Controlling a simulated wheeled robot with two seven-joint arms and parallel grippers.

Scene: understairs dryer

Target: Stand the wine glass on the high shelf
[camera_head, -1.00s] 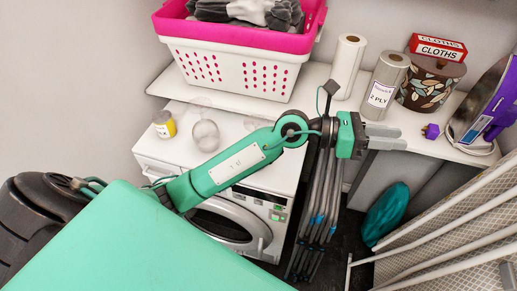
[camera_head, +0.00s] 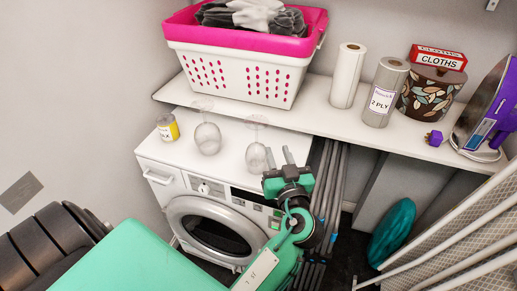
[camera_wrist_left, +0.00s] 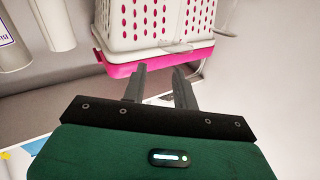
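Two clear wine glasses stand upside down on top of the white dryer (camera_head: 215,207), feet up. The left glass (camera_head: 207,137) is near the yellow-labelled tin. The right glass (camera_head: 256,156) is close beside my left gripper (camera_head: 279,151). The fingers are apart and nothing shows held between them; in the head view they overlap the dryer's front right edge. In the left wrist view the gripper (camera_wrist_left: 158,70) shows spread fingers, with a faint clear rim (camera_wrist_left: 175,47) beyond them. The high shelf (camera_head: 310,112) runs behind and above the dryer. My right gripper is not in view.
On the shelf stand a pink-rimmed basket (camera_head: 245,60), two rolls (camera_head: 347,75) (camera_head: 385,90), a patterned bin (camera_head: 430,92) under a cloths box (camera_head: 438,57), a purple block (camera_head: 434,138) and an iron (camera_head: 488,105). Folded poles (camera_head: 328,185) stand right of the dryer. Shelf front by the rolls is bare.

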